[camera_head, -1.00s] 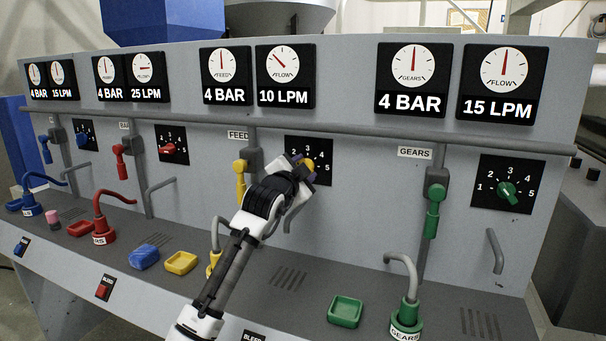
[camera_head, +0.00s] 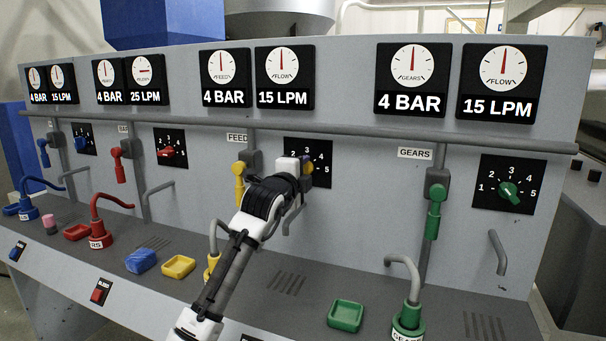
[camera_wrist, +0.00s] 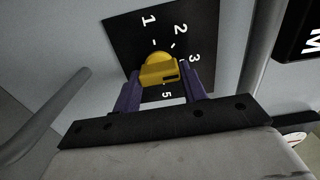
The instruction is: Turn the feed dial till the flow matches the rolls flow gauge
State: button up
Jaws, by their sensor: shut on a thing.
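The yellow feed dial (camera_head: 309,168) sits on a black numbered plate (camera_head: 322,178). My gripper (camera_head: 304,170) is at it, hiding part of the plate. In the wrist view, the gripper's purple fingers (camera_wrist: 161,86) are shut on the dial (camera_wrist: 158,70), one on each side. The feed flow gauge (camera_head: 283,66) reads 15 LPM with its needle upright. The leftmost flow gauge (camera_head: 57,78) also reads 15 LPM; its name is too small to read, so I cannot tell whether it is the rolls gauge. The second flow gauge (camera_head: 143,71) reads 25 LPM.
The gears flow gauge (camera_head: 503,67) reads 15 LPM, above a green dial (camera_head: 509,192). A red dial (camera_head: 167,153) is left of the feed plate. A grey rail (camera_head: 380,136) runs above the dials. A yellow valve handle (camera_head: 239,180) and bent grey pipes are close to my arm.

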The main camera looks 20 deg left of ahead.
jog(key=shift+f, duration=0.1)
dwell(0.4)
jog(key=o, duration=1)
jog(key=shift+s, duration=0.1)
jog(key=s+b, duration=0.1)
jog(key=s, duration=0.3)
jog(key=s+b, duration=0.1)
jog(key=s, duration=0.4)
jog(key=s+b, duration=0.1)
jog(key=s, duration=0.3)
jog(key=shift+s+a, duration=0.25)
jog(key=shift+s, duration=0.1)
